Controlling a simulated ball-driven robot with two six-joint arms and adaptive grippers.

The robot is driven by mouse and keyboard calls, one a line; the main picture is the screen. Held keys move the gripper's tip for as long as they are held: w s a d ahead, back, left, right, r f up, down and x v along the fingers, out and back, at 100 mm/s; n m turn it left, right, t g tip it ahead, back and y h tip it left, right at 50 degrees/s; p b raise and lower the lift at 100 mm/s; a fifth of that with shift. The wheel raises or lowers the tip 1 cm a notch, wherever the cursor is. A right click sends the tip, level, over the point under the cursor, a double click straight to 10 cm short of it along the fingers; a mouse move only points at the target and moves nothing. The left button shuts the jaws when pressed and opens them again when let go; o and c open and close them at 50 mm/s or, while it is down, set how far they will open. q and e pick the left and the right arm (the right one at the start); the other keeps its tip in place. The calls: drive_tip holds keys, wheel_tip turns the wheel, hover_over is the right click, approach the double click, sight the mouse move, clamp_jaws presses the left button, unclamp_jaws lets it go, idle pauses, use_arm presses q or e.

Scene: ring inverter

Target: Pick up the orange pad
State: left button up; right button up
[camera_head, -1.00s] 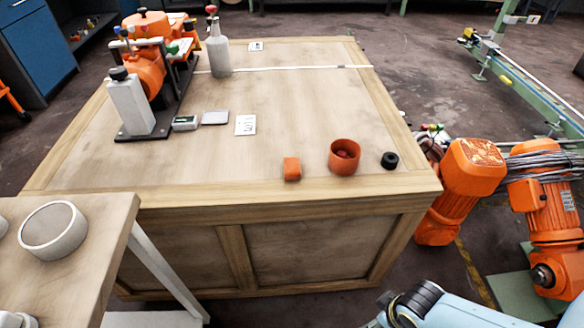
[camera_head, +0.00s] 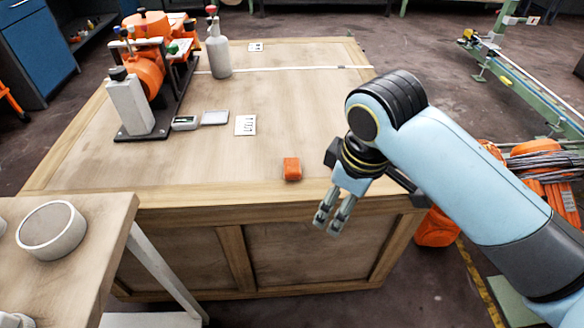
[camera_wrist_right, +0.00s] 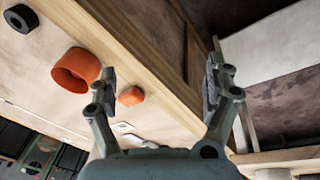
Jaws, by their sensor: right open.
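The orange pad (camera_head: 292,169) is a small block lying on the wooden table near its front edge. In the right wrist view the pad (camera_wrist_right: 131,96) shows between my fingers, nearer the left finger, and apart from both. My right gripper (camera_head: 330,222) is open and empty, in front of the table edge and to the right of the pad, pointing down. It also shows open in the right wrist view (camera_wrist_right: 160,85). My left gripper is in neither view.
An orange cup (camera_wrist_right: 76,69) and a black ring (camera_wrist_right: 20,18) stand near the pad; my right arm hides them in the head view. A white card (camera_head: 245,125) lies farther back. A side table with a round grey part (camera_head: 52,229) stands at the left.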

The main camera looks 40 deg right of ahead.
drive_tip(key=w+d+n+g, duration=0.1)
drive_tip(key=w+n, duration=0.3)
drive_tip(key=w, duration=0.6)
drive_tip(key=n+g, duration=0.1)
drive_tip(key=n, duration=0.2)
approach(292, 165)
drive_tip(key=shift+y, duration=0.4)
drive_tip(key=f, duration=0.3)
drive_tip(key=f+b, duration=0.1)
drive_tip(key=f, duration=0.2)
drive_tip(key=f+b, duration=0.1)
drive_tip(key=f, duration=0.2)
drive_tip(key=shift+w+d+f, duration=0.15)
drive_tip(key=shift+d+f, duration=0.2)
drive_tip(key=shift+c, duration=0.3)
drive_tip(key=c, duration=1.1)
drive_tip(key=shift+r, duration=0.1)
drive_tip(key=shift+r, duration=0.1)
